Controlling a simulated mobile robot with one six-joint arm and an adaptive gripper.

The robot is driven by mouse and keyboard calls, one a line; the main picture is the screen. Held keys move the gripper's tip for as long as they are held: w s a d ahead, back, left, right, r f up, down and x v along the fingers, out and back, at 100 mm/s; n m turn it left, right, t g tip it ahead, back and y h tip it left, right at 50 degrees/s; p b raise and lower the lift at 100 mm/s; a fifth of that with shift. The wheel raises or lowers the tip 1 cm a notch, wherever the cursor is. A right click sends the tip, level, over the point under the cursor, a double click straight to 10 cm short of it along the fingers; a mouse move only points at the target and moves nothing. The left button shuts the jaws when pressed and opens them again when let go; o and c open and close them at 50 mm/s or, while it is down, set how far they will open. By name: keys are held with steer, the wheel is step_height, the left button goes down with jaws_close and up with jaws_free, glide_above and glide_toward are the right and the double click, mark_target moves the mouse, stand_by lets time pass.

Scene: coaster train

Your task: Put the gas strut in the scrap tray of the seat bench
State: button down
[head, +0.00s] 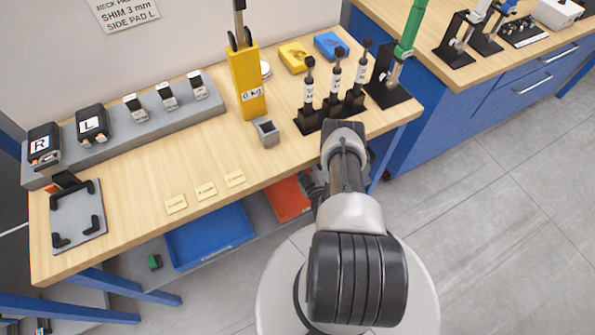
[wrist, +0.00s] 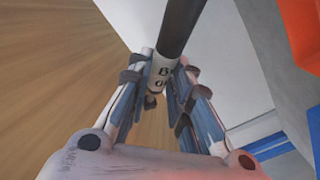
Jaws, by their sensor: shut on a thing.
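My gripper (wrist: 162,80) is shut on a gas strut, a black rod (wrist: 182,25) with a white lettered band between the fingers in the wrist view. In the head view my arm hides most of the gripper, low by the front edge of the seat bench (head: 130,210). An orange-red tray (head: 288,198) lies under the bench top, just left of my gripper. An orange-red edge (wrist: 307,30) shows at the upper right of the wrist view. A blue tray (head: 210,238) lies further left. I cannot read which tray is for scrap.
Several black-and-white struts (head: 335,78) stand in a black rack at the bench's right end. A yellow gauge block (head: 247,85) and a small grey cup (head: 266,132) stand beside it. A blue cabinet (head: 440,125) is to the right. Grey floor (head: 490,230) is clear in front.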

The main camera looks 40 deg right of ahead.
step_height(320, 180, down, 9)
steer(key=b, duration=0.4)
steer(key=shift+s+r, duration=0.15)
steer(key=shift+s, duration=0.05)
steer(key=shift+a+f, duration=0.1)
steer(key=shift+f, duration=0.5)
steer(key=c, duration=1.5)
jaws_free()
steer(key=shift+o, duration=0.2)
steer(key=shift+r, duration=0.1)
